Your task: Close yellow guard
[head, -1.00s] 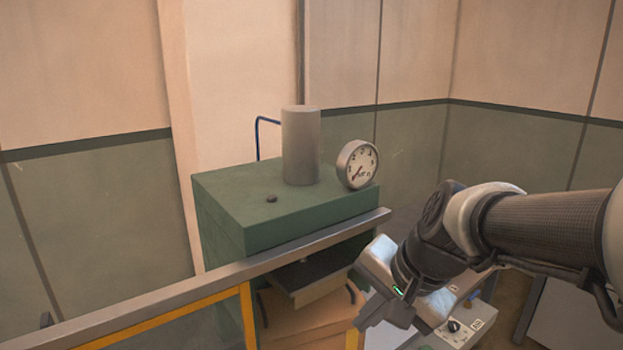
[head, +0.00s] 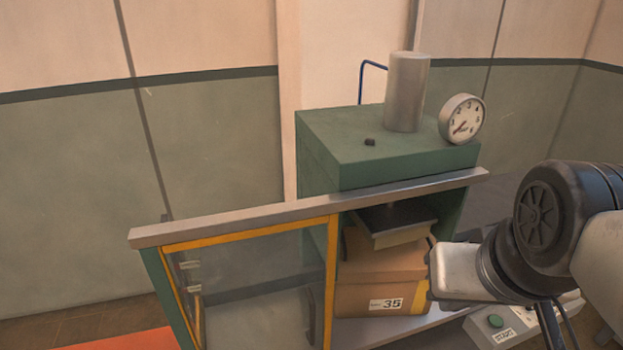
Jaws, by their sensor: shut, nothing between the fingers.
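The yellow guard (head: 333,275) is a clear panel in a yellow frame. It hangs under a long grey rail (head: 300,214) on the front of the green press (head: 390,150). The panel stands to the left of the press opening, so the right part of the opening is uncovered. My gripper (head: 438,272) is at the right of the opening, to the right of the guard's right upright and apart from it in the picture. It is shut and empty; its fingertips are hard to make out.
A cardboard box (head: 375,272) marked 35 sits in the opening under a dark press plate (head: 395,225). A grey cylinder (head: 407,92) and a dial gauge (head: 462,119) stand on top. A control panel with a green button (head: 495,321) is at lower right. An orange surface (head: 115,334) shows at lower left.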

